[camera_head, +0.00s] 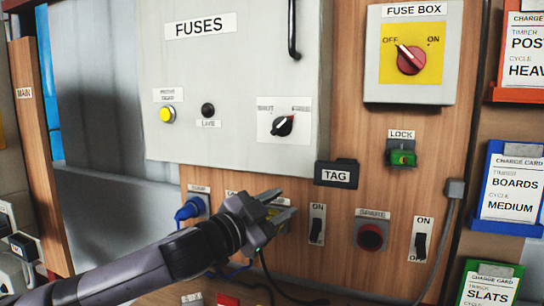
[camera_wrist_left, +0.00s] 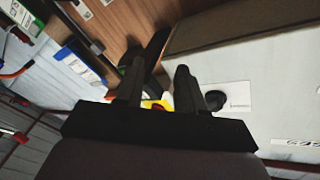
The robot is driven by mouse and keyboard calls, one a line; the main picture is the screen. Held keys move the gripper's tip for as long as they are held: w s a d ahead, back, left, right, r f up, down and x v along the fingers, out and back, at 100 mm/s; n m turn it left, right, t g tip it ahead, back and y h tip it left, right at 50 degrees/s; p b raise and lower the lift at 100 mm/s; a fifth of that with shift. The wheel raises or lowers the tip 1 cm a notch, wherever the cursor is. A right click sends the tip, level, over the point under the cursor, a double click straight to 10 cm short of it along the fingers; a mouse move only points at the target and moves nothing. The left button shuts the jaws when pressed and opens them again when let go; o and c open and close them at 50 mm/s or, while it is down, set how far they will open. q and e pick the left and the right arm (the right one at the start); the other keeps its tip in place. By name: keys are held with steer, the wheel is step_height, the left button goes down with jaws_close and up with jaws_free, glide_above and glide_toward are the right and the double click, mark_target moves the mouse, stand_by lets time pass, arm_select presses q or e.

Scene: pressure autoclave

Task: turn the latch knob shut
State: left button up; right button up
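The latch knob (camera_head: 283,126) is a black rotary knob with a pale mark, set diagonally on a white label plate on the grey FUSES cabinet door (camera_head: 235,75). My right gripper is out of view.
A black TAG holder (camera_head: 336,174) juts out right of my left gripper. A blue plug (camera_head: 190,208) is at its left, and switches and a red button (camera_head: 372,236) are at its right. A fuse box (camera_head: 412,55) and a LOCK switch (camera_head: 402,158) are further right.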

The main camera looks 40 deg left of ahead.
mark_target(275, 130)
arm_select(q)
steer(key=s+a+r+t+y+b, duration=0.1)
steer(key=s+a+r+t+y, duration=0.2)
steer(key=r, duration=0.9)
steer(key=shift+h, duration=0.6)
steer(key=p+x, duration=0.2)
steer(key=x, duration=0.1)
steer(key=a+p+x, duration=0.1)
steer(key=x, duration=0.1)
steer(key=shift+w, duration=0.3)
steer(key=shift+w+d+p, duration=0.1)
steer(key=shift+w+p, duration=0.2)
steer(key=shift+w, duration=0.1)
steer(key=shift+f, duration=0.1)
jaws_close()
